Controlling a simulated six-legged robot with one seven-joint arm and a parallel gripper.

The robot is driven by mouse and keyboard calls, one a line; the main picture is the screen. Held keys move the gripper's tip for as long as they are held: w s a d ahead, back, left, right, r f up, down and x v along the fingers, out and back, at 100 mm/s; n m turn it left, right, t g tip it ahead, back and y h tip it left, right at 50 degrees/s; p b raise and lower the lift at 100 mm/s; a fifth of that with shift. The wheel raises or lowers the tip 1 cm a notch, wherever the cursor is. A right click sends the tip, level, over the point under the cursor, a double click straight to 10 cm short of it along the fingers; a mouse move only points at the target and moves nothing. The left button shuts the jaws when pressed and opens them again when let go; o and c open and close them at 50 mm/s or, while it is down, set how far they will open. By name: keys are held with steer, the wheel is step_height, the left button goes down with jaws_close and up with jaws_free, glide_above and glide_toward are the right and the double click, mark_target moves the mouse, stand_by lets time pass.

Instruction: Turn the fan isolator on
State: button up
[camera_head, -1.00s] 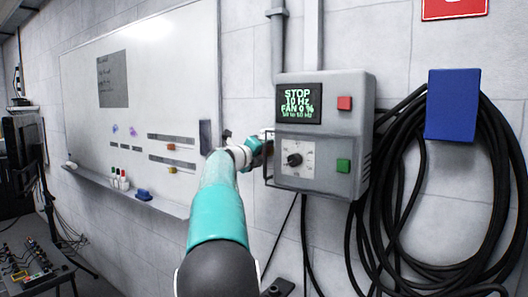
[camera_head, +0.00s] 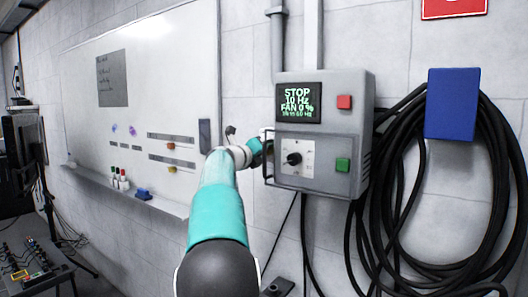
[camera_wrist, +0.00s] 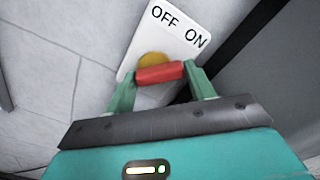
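The isolator shows in the wrist view as a white plate (camera_wrist: 181,32) lettered OFF and ON, with a yellow disc (camera_wrist: 152,59) and a red handle (camera_wrist: 160,73). The handle lies crosswise below the lettering, nearer OFF. My gripper (camera_wrist: 162,70) has one green finger at each end of the red handle and appears closed on it. In the head view my gripper (camera_head: 257,151) is at the left side of the grey control box (camera_head: 325,182). The isolator's face is hidden there.
The box front has a red button (camera_head: 344,102), a green button (camera_head: 343,165) and a black knob (camera_head: 293,159). Black cables (camera_head: 365,240) hang at right near a blue box (camera_head: 452,104). A whiteboard (camera_head: 170,80) with a pen ledge is at left.

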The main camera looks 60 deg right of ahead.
steer(key=o, duration=0.3)
steer(key=shift+a, duration=0.1)
steer(key=w+a, duration=0.2)
steer(key=a, duration=1.1)
steer(key=shift+a, duration=0.25)
steer(key=shift+w, duration=0.15)
